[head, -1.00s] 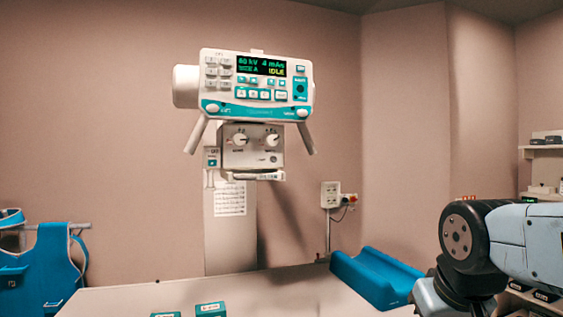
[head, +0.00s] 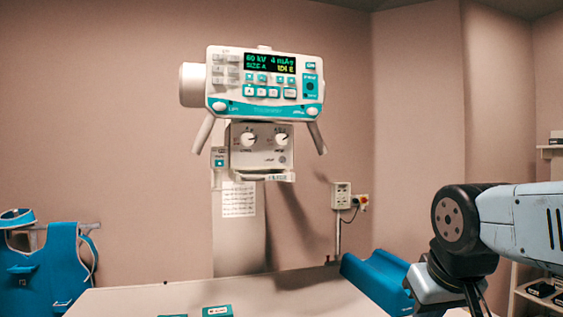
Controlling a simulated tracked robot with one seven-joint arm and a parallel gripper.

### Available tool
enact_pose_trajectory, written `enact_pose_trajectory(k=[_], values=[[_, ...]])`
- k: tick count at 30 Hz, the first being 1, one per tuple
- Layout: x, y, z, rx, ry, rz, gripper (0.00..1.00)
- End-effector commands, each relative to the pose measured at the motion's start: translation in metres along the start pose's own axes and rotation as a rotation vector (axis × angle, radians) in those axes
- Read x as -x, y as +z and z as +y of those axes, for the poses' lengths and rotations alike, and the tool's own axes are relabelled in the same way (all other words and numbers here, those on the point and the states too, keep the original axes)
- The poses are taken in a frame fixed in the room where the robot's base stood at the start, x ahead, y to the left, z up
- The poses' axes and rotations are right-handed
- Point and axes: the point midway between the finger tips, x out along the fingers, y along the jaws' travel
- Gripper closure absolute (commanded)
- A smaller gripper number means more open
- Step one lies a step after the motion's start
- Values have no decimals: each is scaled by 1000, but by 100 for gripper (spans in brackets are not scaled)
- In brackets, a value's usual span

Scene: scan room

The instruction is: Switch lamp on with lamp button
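The X-ray tube head (head: 266,82) hangs at upper middle in the head view, with a lit display (head: 269,64) and rows of buttons. Below it is a white collimator box (head: 260,137) with two round knobs and a small round dark button (head: 283,159) at its lower right. The labels are too small to read, so I cannot tell which control is the lamp button. No lamp light shows on the table. My arm is at the lower right, well apart from the tube head. My gripper is below the picture's edge, out of sight.
A pale table (head: 290,295) lies below the tube head, with small teal boxes (head: 217,311) at its near edge and a blue cushion (head: 378,283) at its right. A blue apron (head: 45,265) hangs at left. A wall socket box (head: 341,195) is behind. The air before the tube head is clear.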

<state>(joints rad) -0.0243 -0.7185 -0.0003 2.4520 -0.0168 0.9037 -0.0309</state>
Motion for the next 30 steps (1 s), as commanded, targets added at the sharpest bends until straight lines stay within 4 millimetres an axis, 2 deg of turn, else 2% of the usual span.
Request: enact_pose_trajectory(k=[4, 8, 12, 18, 21, 24, 30], values=[[19, -62, -6, 167, 6, 34, 100], [37, -130, -24, 354, 18, 76, 100], [54, -201, -51, 552, 37, 126, 100], [73, -291, -102, 815, 72, 201, 100], [80, -324, -127, 918, 89, 233, 100], [84, -347, -146, 992, 104, 257, 100], [89, -366, -164, 1059, 119, 279, 100]])
